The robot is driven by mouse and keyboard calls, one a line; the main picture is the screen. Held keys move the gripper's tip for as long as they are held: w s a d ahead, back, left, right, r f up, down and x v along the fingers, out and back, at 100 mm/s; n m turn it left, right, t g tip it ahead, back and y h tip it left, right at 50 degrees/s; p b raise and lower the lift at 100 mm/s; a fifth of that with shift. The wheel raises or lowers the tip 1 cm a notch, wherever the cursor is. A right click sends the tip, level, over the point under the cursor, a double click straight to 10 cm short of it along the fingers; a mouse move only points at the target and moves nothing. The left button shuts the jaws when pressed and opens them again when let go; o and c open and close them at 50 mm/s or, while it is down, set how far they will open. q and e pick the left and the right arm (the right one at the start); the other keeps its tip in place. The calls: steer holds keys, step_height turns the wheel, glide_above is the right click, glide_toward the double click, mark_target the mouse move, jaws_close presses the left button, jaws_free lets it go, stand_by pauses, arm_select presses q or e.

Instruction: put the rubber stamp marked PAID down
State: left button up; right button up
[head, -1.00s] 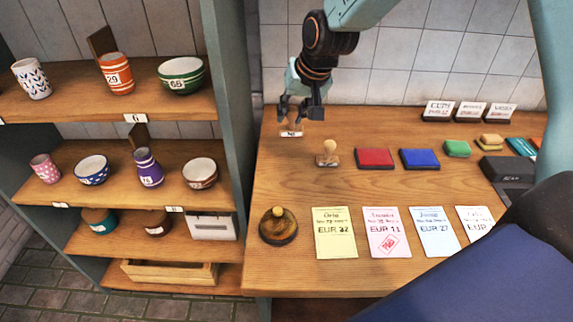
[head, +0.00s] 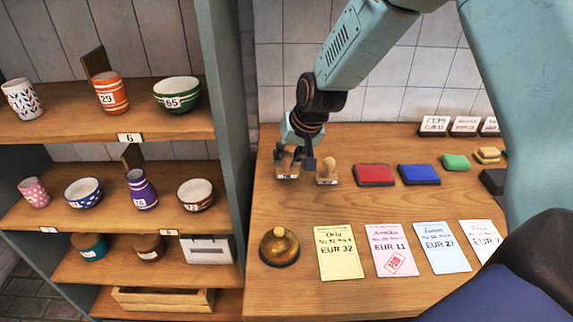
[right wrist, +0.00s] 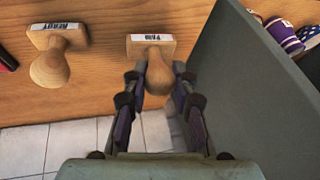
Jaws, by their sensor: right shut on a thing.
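The wooden rubber stamp marked PAID (head: 287,174) is at the left back of the wooden table, upright. Its label faces up in the right wrist view (right wrist: 152,40), and its rounded handle is between my fingers. My right gripper (head: 293,158) is shut on that handle; it also shows in the right wrist view (right wrist: 160,95). The stamp's base is at or just above the tabletop; I cannot tell if it touches. A second wooden stamp (head: 327,172), apparently marked READY, stands just right of it, apart; it also shows in the right wrist view (right wrist: 52,60). My left gripper is not in view.
Red (head: 374,175) and blue (head: 419,174) ink pads lie to the right. Price cards, including a pink one (head: 392,249) with a red mark, lie in front, beside a brass bell (head: 279,246). The shelf's side panel (head: 228,120) stands close on the left.

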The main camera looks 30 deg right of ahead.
steer(key=shift+s+f, duration=0.15)
steer(key=shift+f, duration=0.75)
steer(key=shift+w+d+f, duration=0.1)
steer(key=shift+w, duration=0.15)
steer(key=shift+w+f, duration=0.1)
steer(key=o, duration=0.9)
steer(key=shift+s+r, duration=0.2)
steer(key=shift+s, duration=0.1)
steer(key=shift+w+f, duration=0.1)
steer(key=shift+w, duration=0.15)
steer(key=shift+r, duration=0.2)
steer(key=p+v, duration=0.4)
steer(key=v, duration=0.2)
steer(key=shift+r, duration=0.1)
steer(key=shift+s+r, duration=0.25)
steer(key=shift+r, duration=0.1)
glide_toward(290, 155)
steer(key=shift+w+f, duration=0.15)
steer(key=shift+f, duration=0.4)
